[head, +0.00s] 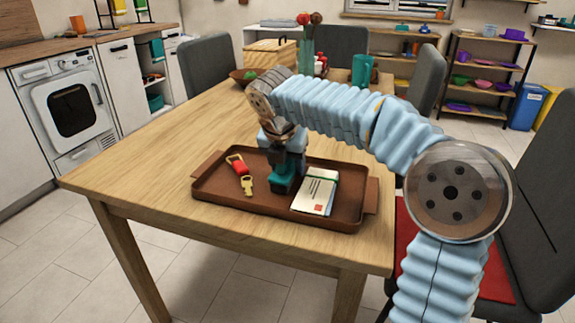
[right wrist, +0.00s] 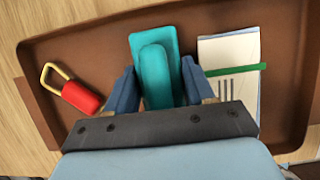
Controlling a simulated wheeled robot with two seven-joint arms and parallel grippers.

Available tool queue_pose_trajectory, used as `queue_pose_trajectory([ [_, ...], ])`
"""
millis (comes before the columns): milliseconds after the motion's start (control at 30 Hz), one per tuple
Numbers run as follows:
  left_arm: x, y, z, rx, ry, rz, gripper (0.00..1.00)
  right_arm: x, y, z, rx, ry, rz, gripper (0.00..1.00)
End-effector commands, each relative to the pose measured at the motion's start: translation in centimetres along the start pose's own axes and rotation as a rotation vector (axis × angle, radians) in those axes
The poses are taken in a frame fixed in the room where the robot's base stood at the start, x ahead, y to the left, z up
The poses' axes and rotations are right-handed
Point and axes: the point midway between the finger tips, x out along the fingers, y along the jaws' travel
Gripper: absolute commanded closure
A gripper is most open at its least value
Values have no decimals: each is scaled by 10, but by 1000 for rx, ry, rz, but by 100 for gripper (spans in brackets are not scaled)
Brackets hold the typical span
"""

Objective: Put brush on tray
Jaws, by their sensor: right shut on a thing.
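The brown tray (head: 205,196) lies on the wooden table near its front edge, and it also shows in the right wrist view (right wrist: 40,60). The teal brush (head: 283,184) is between the fingers of my right gripper (head: 287,168), over the middle of the tray. In the right wrist view the brush (right wrist: 154,72) sits between the two blue fingers, and my right gripper (right wrist: 160,88) is shut on it. The brush looks low, at or just above the tray floor; I cannot tell if it touches. My left gripper is not in view.
On the tray, keys with a red fob (head: 237,165) lie left of the brush and a banded stack of envelopes (head: 316,192) lies right. A bowl (head: 240,77), a wooden box (head: 270,53) and a teal cup (head: 361,70) stand farther back. The table's left part is clear.

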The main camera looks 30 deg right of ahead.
Motion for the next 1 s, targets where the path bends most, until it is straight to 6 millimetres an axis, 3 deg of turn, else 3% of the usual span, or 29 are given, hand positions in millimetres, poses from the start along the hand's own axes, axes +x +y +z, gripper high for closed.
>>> queue_pose_trajectory([
  [300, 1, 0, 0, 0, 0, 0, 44, 2, 0, -1, 0, -1, 0, 80],
  [333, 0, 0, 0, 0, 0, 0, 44, 2, 0, -1, 0, 0, 0, 43],
  [367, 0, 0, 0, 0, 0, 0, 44, 2, 0, -1, 0, 0, 0, 38],
  [733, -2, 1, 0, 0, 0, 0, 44, -4, 0, 1, 0, -2, 2, 37],
  [867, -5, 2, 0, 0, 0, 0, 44, -25, 1, 1, -1, -3, 3, 37],
  [1000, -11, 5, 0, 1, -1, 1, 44, -59, 1, 2, -1, -3, 3, 37],
])
